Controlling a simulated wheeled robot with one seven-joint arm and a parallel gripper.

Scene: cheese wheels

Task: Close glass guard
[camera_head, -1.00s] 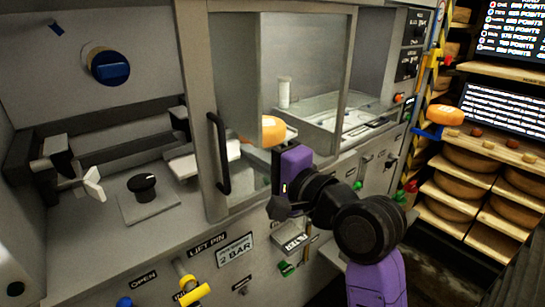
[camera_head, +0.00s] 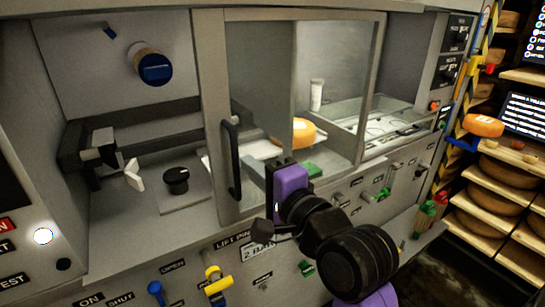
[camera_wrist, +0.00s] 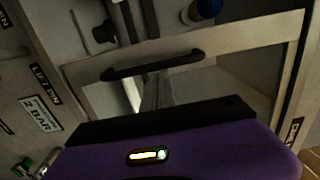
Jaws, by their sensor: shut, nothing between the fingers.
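The glass guard (camera_head: 262,75) is a grey-framed pane on the machine front, over the middle bay with an orange cheese wheel behind it. Its upright black handle (camera_head: 232,160) is on the left frame post. The bay left of it is uncovered. My gripper (camera_head: 280,170) is shut and empty, just right of the handle and in front of the pane, with a small visible gap to the handle. In the wrist view, the handle (camera_wrist: 150,65) lies beyond my dark fingers (camera_wrist: 160,120). Whether the fingers touch the pane cannot be told.
The uncovered left bay holds a black knob (camera_head: 176,180) and a blue round knob (camera_head: 155,68). A yellow lever (camera_head: 216,285) and a blue lever (camera_head: 156,292) stick out below. Shelves of cheese wheels (camera_head: 510,170) stand at the right, beyond a striped post.

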